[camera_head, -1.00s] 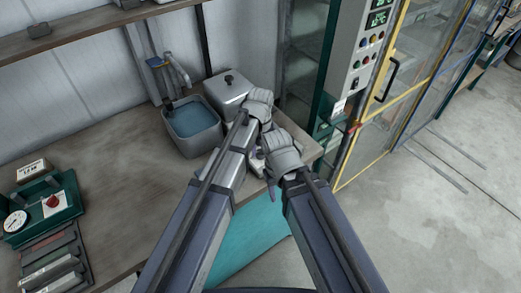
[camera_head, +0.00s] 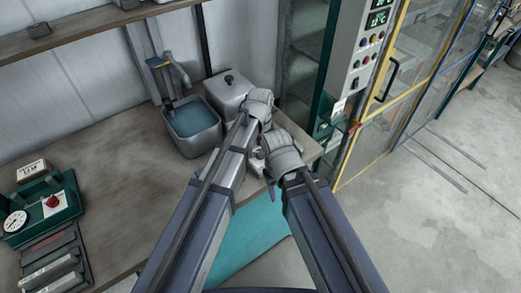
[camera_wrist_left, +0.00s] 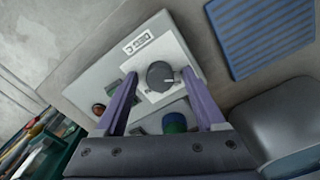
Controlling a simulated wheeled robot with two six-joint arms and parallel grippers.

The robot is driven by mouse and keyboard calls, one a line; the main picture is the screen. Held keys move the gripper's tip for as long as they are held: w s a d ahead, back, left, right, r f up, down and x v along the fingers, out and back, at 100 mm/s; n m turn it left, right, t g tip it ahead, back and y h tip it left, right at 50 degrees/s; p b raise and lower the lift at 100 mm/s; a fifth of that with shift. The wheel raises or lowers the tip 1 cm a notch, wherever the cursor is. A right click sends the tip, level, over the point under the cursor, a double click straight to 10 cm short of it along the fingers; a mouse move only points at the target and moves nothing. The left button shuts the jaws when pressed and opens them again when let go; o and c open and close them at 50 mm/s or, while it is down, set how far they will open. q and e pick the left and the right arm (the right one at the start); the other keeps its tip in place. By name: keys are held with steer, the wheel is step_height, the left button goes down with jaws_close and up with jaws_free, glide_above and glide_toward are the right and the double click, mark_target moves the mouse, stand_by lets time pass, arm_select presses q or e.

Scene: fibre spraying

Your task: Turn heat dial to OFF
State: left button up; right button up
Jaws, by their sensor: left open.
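In the left wrist view a round dark grey dial (camera_wrist_left: 160,75) with a small light mark at its right side sits on a white plate on a grey box (camera_wrist_left: 88,92). A white label (camera_wrist_left: 138,43) is beside it. My left gripper (camera_wrist_left: 158,76) has its two purple fingers spread on either side of the dial; I cannot tell whether they touch it. In the head view the grey-cuffed left wrist (camera_head: 258,104) is over the right end of the bench, and the dial is hidden. My right gripper (camera_head: 281,152) is close by; its fingers are mostly hidden.
A basin of water (camera_head: 193,126) and a lidded grey container (camera_head: 228,93) stand behind my wrists. A green box with a red knob (camera_head: 52,202) is at the bench's left. A button panel (camera_head: 367,45) stands at the right. The bench's middle (camera_head: 130,165) is clear.

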mark_target(261, 152)
arm_select(q)
step_height(261, 152, up, 8)
steer(key=p, duration=0.8)
steer(key=shift+f, duration=0.1)
steer(key=s+a+m, duration=0.1)
steer(key=s+a, duration=0.5)
steer(key=a, duration=0.2)
steer(key=s+a, duration=0.5)
steer(key=a, duration=0.4)
steer(key=s+d+f+m+y+b, duration=0.1)
steer(key=s+d+m, duration=0.3)
steer(key=d, duration=0.7)
steer(key=shift+s+f+b, duration=0.6)
steer(key=shift+s+b, duration=0.15)
steer(key=shift+s, duration=0.15)
